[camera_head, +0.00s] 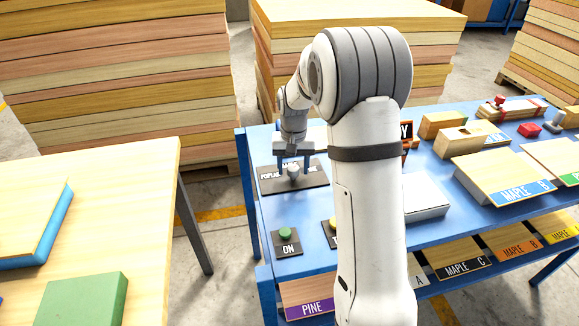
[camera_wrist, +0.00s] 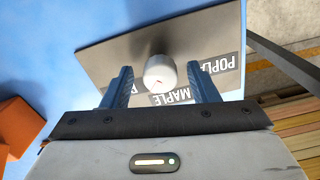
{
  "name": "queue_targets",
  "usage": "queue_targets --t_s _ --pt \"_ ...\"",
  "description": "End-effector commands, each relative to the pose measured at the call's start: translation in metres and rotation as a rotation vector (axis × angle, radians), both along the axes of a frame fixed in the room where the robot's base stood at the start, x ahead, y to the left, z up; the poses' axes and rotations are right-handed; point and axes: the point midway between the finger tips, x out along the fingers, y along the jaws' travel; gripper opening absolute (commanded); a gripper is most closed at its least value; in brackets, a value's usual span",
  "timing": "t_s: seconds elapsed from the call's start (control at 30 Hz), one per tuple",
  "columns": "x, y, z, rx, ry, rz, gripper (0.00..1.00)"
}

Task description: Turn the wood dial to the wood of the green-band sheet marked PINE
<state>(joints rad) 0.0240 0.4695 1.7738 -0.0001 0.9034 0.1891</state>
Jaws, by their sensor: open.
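The wood dial (camera_head: 293,171) is a pale grey knob on a dark plate (camera_head: 318,182) at the blue table's left end. In the wrist view the knob (camera_wrist: 160,70) shows a small red mark, and the plate reads MAPLE and a partly cut POPLAR. My gripper (camera_head: 293,165) is open, its two blue fingers either side of the knob; contact cannot be told. In the wrist view my gripper's fingers (camera_wrist: 160,80) stand apart with the knob between them. A sheet with a green band (camera_head: 570,179) is cut off at the right edge; its wording is not readable.
A green ON button (camera_head: 285,233) is in front of the dial, a yellow button beside it partly behind my arm. A blue-band MAPLE B sheet (camera_head: 505,178) lies right. A purple-band PINE sheet (camera_head: 307,300) is on the lower shelf. Veneer stacks (camera_head: 115,75) stand behind.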

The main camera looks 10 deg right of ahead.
Motion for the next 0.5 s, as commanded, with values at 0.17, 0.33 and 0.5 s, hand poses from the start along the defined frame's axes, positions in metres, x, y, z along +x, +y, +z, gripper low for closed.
queue_targets --t_s 0.17,0.33,0.5 --pt "0.001 0.000 0.002 0.000 -0.004 0.000 0.54" --pt "0.002 0.000 0.022 -0.001 -0.007 0.000 0.54" --pt "0.001 0.000 0.051 0.000 -0.005 0.000 0.54"
